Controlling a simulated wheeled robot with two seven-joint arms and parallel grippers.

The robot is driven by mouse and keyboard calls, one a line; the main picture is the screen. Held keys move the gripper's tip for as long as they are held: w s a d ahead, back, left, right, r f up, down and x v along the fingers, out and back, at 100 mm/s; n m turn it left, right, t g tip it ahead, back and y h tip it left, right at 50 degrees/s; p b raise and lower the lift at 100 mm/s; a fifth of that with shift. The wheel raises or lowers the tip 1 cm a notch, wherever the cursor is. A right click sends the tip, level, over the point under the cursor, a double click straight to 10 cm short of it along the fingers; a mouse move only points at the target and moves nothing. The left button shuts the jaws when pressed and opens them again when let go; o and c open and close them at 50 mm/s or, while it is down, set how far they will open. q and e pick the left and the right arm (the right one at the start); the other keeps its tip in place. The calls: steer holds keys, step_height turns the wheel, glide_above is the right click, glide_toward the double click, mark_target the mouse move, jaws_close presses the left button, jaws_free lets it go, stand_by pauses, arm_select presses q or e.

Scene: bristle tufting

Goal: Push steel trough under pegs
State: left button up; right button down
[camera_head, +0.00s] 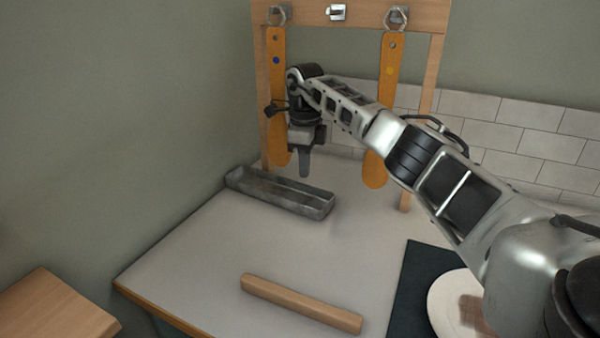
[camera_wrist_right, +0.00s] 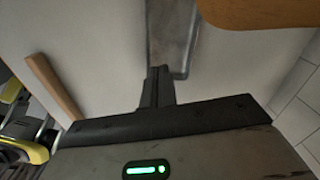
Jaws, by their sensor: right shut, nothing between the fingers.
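The steel trough (camera_head: 300,203) is a long, open grey tray lying on the table near the wooden frame. It also shows in the right wrist view (camera_wrist_right: 172,40), running away from my fingers. Two orange paddles hang from the frame's hooks, one at the left (camera_head: 277,95) and one at the right (camera_head: 388,100). The hexagonal pegs (camera_head: 397,18) are on the top bar. My right gripper (camera_head: 305,165) is shut and empty, pointing down above the trough's far side, in front of the left paddle. I cannot tell whether it touches the trough. My left gripper is out of view.
A wooden bar (camera_head: 300,303) lies on the table's front part. A dark mat (camera_head: 408,290) with a white plate (camera_head: 445,305) is at the right. A wooden surface (camera_head: 55,310) stands at the lower left. The table between trough and bar is clear.

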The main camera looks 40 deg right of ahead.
mark_target(321, 200)
steer(key=f, duration=0.8)
steer(key=shift+s+f, duration=0.25)
steer(key=shift+f, duration=0.15)
steer(key=shift+s+d, duration=1)
steer(key=shift+s, duration=0.25)
steer(key=shift+s+d, duration=0.15)
steer(key=shift+s, duration=0.1)
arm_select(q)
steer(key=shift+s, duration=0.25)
